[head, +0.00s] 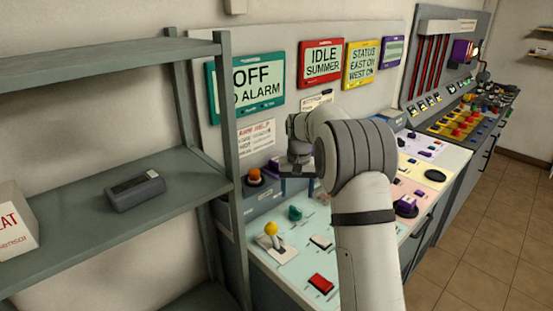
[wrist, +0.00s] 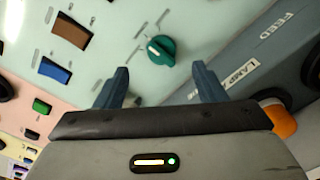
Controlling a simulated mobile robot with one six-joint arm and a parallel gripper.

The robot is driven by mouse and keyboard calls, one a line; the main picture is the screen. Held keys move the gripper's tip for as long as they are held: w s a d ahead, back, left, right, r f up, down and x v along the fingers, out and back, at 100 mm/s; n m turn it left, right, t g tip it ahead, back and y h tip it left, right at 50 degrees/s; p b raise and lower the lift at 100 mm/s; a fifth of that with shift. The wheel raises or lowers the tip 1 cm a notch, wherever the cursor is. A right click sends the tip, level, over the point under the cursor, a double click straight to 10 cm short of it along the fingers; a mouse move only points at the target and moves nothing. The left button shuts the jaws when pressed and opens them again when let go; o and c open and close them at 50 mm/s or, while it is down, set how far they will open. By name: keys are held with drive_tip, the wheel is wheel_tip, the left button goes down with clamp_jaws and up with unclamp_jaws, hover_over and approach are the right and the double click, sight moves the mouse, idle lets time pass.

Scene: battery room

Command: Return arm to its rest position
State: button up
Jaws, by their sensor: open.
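My arm reaches out over the control desk (head: 268,262) in the head view, bent at a banded grey joint. My gripper (head: 297,172) is at its far end, above the desk's back part, partly hidden behind my own wrist. In the wrist view my gripper (wrist: 163,85) shows two blue-grey fingers spread apart with nothing between them. A green rotary knob (wrist: 161,48) on the pale panel lies beyond the fingertips. It also shows in the head view (head: 295,213), below my gripper. No contact between fingers and knob is visible.
A grey shelf (head: 110,228) stands left, holding a dark box-shaped device (head: 135,190). A yellow-topped lever (head: 271,230) and red rocker switch (head: 321,284) are on the desk. An orange knob (head: 254,174) is left of my gripper. Signs hang behind. Floor (head: 480,240) at right is clear.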

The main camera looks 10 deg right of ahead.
drive_tip(key=s+r+n+t, duration=0.1)
drive_tip(key=s+r, duration=0.4)
drive_tip(key=s, duration=0.4)
drive_tip(key=s+r+t, duration=0.1)
drive_tip(key=s+r, duration=0.3)
drive_tip(key=s, duration=0.6)
drive_tip(key=s+f, duration=0.3)
drive_tip(key=s, duration=1.5)
drive_tip(key=shift+s+n+t, duration=0.25)
drive_tip(key=shift+n+t, duration=0.15)
drive_tip(key=shift+d, duration=0.1)
